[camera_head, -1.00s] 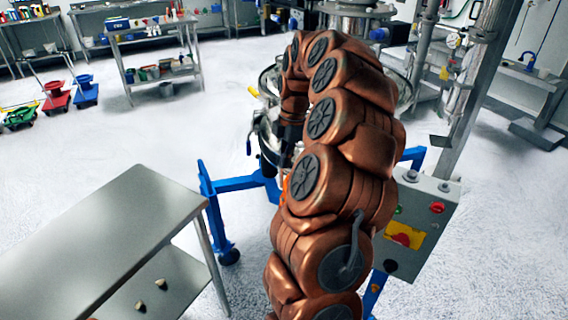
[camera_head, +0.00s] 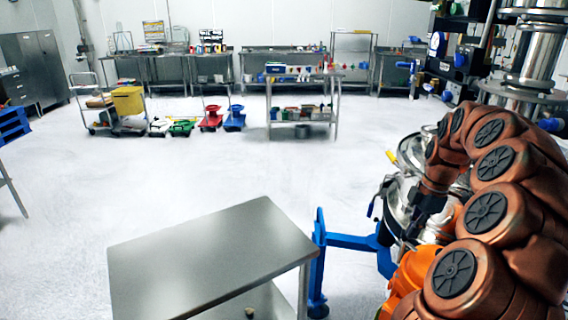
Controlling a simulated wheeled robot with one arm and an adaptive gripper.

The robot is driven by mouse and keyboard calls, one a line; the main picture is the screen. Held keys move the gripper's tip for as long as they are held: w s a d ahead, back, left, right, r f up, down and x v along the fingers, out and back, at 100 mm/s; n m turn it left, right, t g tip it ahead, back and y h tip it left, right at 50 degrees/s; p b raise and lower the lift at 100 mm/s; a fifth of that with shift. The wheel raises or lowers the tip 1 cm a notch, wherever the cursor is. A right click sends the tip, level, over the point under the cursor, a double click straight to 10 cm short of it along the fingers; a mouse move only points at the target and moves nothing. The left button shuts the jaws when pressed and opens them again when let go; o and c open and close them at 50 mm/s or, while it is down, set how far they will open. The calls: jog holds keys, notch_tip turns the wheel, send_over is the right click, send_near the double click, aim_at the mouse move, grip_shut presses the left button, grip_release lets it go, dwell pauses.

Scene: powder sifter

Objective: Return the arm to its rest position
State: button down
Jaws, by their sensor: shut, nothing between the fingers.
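My copper-brown arm (camera_head: 490,215) rises at the right of the head view, bends over and hangs down on its left side. My gripper (camera_head: 413,226) is the small dark end below the wrist, in front of the sifter's steel parts. It is shut with nothing held; its fingers are small and hard to make out against the metal. The powder sifter (camera_head: 411,152) stands behind the arm, with a round steel rim, a yellow handle and a blue wheeled frame (camera_head: 350,241). My arm hides much of the sifter. Whether the gripper touches it cannot be told.
A bare steel table (camera_head: 210,255) stands in front, left of the blue frame, with a small knob-like item on its lower shelf. Shelved carts (camera_head: 303,122), coloured trolleys (camera_head: 234,118) and a yellow bin (camera_head: 128,101) stand far back. The pale floor between is clear.

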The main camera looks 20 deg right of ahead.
jog(key=shift+a, duration=0.1)
jog(key=s+a+r+m+g, duration=0.1)
jog(key=s+a+r+m, duration=0.15)
jog(key=a, duration=0.95)
jog(key=s+a+r+m, duration=0.1)
jog(key=s+a+m, duration=0.15)
jog(key=a, duration=0.95)
jog(key=s+a+f+m+h, duration=0.1)
jog(key=s+a+m, duration=0.3)
jog(key=s, duration=0.5)
jog(key=s+a+f+m+g, duration=0.1)
jog(key=s+a+f+m, duration=0.3)
jog(key=s, duration=0.5)
jog(key=shift+s+a+m+h, duration=0.4)
jog(key=shift+a+m, duration=0.05)
jog(key=shift+m, duration=0.15)
jog(key=shift+f, duration=0.1)
